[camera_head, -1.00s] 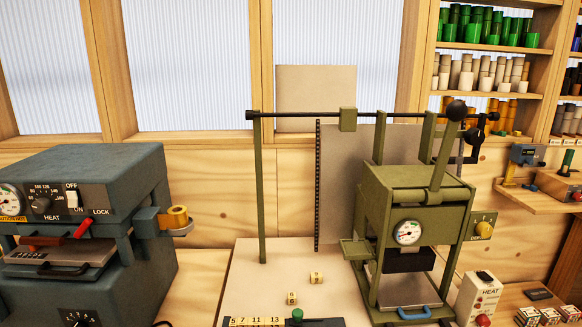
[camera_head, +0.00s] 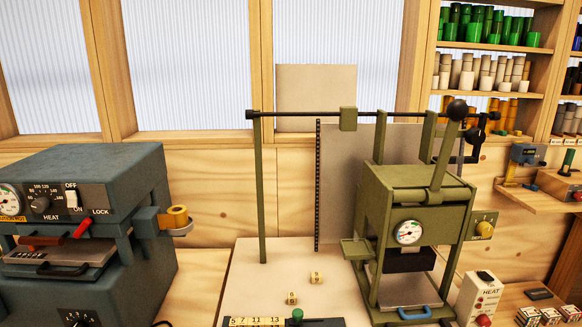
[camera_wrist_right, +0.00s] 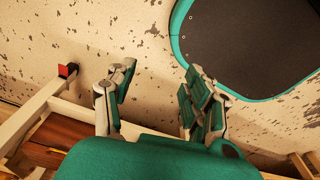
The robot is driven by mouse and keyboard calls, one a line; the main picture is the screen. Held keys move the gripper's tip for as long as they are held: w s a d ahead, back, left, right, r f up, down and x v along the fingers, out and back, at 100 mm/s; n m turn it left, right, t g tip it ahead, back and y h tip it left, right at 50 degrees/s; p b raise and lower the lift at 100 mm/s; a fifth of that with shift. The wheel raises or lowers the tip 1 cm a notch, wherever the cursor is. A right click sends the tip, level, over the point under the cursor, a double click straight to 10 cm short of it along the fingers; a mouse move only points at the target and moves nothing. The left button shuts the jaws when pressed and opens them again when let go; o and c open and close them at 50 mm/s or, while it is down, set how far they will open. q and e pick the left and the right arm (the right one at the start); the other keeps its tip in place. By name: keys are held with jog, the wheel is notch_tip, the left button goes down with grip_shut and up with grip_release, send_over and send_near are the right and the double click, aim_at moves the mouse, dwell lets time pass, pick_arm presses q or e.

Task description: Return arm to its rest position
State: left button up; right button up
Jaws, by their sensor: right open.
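In the right wrist view my right gripper (camera_wrist_right: 155,98) is open, its two fingers apart with nothing between them. Beyond the fingers is a speckled, worn pale surface (camera_wrist_right: 120,35). Neither arm nor gripper shows in the head view, and my left gripper is in no view. The head view shows an olive-green press (camera_head: 415,205) with a round gauge and a lever ending in a black knob. A blue-grey heating machine (camera_head: 90,180) stands at the left with a gold roll (camera_head: 177,216) on its side bracket.
Two small yellow number blocks (camera_head: 316,277) lie on the pale board (camera_head: 255,285). A white heat control box (camera_head: 478,298) stands right of the press. Shelves of foil rolls (camera_head: 490,25) are at the back right. A dark teal-rimmed panel (camera_wrist_right: 250,45) shows in the wrist view.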

jog(key=s+d+f, duration=0.1)
jog(key=s+f, duration=0.2)
jog(key=s, duration=0.3)
jog(key=shift+s+d+f, duration=0.15)
jog(key=shift+s+f, duration=0.05)
jog(key=shift+s, duration=0.05)
dwell(0.4)
